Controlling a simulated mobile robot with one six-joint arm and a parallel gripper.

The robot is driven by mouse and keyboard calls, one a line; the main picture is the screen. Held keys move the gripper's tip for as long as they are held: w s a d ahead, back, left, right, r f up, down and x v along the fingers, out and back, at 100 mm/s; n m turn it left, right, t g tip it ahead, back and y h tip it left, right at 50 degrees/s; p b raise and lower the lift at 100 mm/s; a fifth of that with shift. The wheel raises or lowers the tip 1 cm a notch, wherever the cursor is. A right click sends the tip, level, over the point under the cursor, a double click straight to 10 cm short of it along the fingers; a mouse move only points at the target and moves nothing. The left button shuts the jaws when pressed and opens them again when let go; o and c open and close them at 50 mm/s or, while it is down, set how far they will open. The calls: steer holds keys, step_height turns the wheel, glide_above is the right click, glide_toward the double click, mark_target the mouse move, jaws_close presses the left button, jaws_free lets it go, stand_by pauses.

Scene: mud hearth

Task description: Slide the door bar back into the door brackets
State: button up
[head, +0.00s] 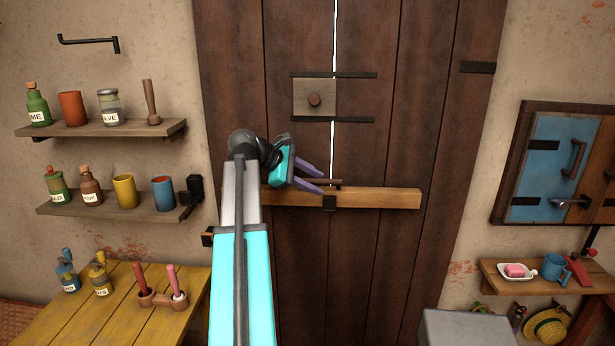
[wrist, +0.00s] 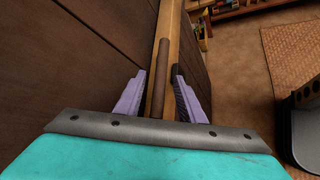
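The door bar (head: 385,198) is a light wooden beam lying level across the dark plank door (head: 400,120). A thin brown handle peg (head: 337,183) sticks out from the bar. My gripper (head: 322,181) is at this peg, with its purple fingers apart. In the wrist view, the peg (wrist: 160,80) runs between the open fingers of my gripper (wrist: 158,72), with gaps visible on both sides. The bar (wrist: 170,25) also shows behind it.
Shelves with jars and cups (head: 110,128) hang on the left wall, above a yellow table (head: 120,305). A wooden latch block (head: 314,98) sits higher on the door. A blue cupboard (head: 550,165) and a small shelf (head: 500,280) are at right.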

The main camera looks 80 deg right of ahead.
steer(key=shift+s+d, duration=0.1)
jaws_close()
stand_by(1.4)
jaws_free()
